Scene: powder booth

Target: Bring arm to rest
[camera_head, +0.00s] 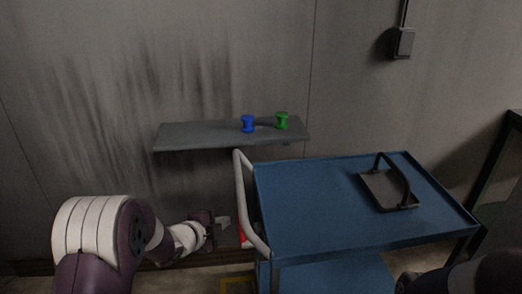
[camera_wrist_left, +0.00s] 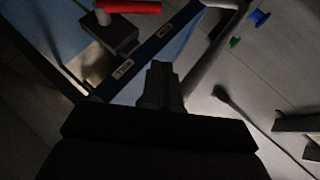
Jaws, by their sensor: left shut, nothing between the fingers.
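My left arm comes in from the lower left in the head view. Its gripper (camera_head: 224,222) is shut and empty, just left of the blue cart's pale handle (camera_head: 246,205) and below the wall shelf. In the left wrist view the shut fingers (camera_wrist_left: 161,88) point toward the cart, with nothing between them. My right gripper does not show; only a dark shape, likely part of my right arm, is at the lower right of the head view.
A blue cart (camera_head: 330,215) carries a dark handled tray (camera_head: 388,190). A wall shelf (camera_head: 195,135) holds a blue spool (camera_head: 248,123) and a green spool (camera_head: 282,120). A red thing (camera_head: 244,238) shows behind the handle. A grey box (camera_head: 404,42) is on the wall.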

